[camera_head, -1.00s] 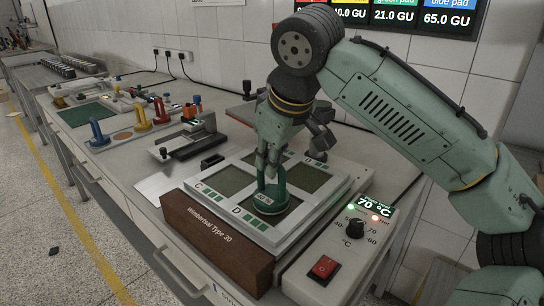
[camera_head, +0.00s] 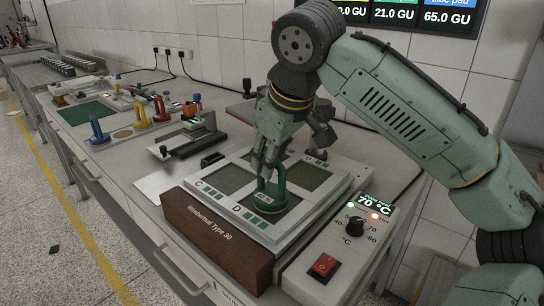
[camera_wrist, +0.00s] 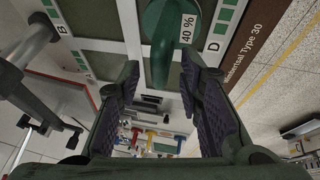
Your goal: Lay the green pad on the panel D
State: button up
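The green pad (camera_head: 268,198), a round base with an upright handle and a "40 %" label, stands upright on panel D (camera_head: 291,203), the front panel of the white plate. It covers much of the panel. The pad also shows at the top of the wrist view (camera_wrist: 160,22), beside the letter D. My gripper (camera_head: 266,168) is just above and around the top of the handle, pointing down. In the wrist view its fingers (camera_wrist: 160,78) are spread wide, with the handle between the tips and gaps on both sides.
The other panels, including panel C (camera_head: 228,180), are bare. A control box (camera_head: 340,255) reading 70 °C stands at right. Blue (camera_head: 97,130), yellow (camera_head: 140,117) and red (camera_head: 160,110) handled pads stand at left.

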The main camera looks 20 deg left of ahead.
jog(key=b+v, duration=0.1)
jog(key=v, duration=1)
jog(key=shift+s+r, duration=0.15)
jog(key=shift+r, duration=0.2)
